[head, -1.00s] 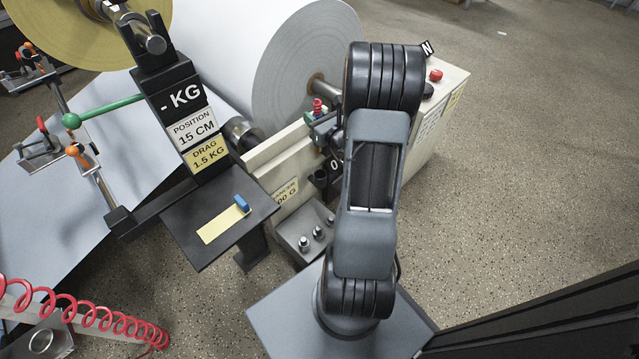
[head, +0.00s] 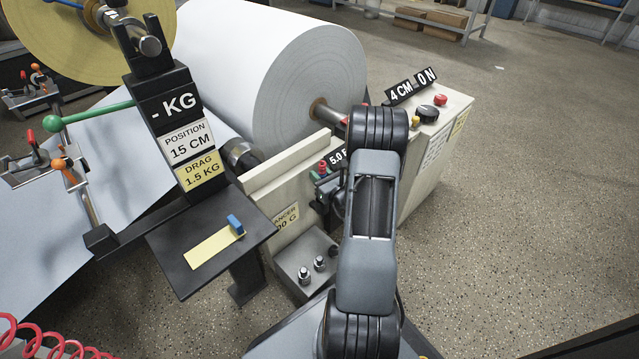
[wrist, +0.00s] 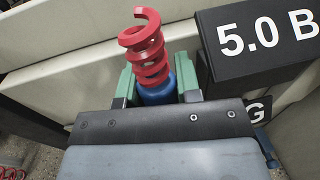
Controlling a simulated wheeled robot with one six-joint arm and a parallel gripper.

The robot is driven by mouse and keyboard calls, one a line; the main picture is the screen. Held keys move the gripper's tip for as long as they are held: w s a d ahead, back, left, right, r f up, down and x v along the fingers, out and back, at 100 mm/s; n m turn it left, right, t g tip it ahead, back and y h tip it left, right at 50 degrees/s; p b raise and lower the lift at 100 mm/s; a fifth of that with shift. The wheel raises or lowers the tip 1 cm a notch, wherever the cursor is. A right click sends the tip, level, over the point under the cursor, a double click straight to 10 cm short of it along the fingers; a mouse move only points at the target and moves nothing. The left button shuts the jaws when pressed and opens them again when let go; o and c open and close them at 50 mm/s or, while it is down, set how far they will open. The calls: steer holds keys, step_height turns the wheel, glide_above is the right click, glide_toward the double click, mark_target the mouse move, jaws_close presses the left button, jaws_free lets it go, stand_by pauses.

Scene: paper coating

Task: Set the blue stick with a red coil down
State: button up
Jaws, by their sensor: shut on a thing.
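The blue stick (wrist: 157,93) stands between the green fingers of my gripper (wrist: 156,80) in the wrist view, with its red coil (wrist: 148,48) rising above them. My gripper is shut on the blue stick. In the head view the red coil (head: 322,165) shows small, just left of my arm and beside the pale machine frame. The stick's lower end is hidden, so I cannot tell whether it touches anything below.
A black "5.0 B" sign (wrist: 262,38) stands close right of the coil. A grey tray (head: 289,262) with metal weights lies below. A dark plate (head: 170,240) with a yellow strip and blue block is at left. A large paper roll (head: 310,75) stands behind.

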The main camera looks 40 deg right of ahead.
steer(key=shift+f+b, duration=0.45)
steer(key=shift+f, duration=0.95)
steer(key=shift+f, duration=0.15)
steer(key=o, duration=0.9)
steer(key=shift+r, duration=0.2)
steer(key=shift+s, duration=0.25)
steer(key=s+p, duration=0.3)
steer(key=s, duration=0.8)
steer(key=shift+s+a, duration=0.1)
steer(key=shift+s, duration=0.15)
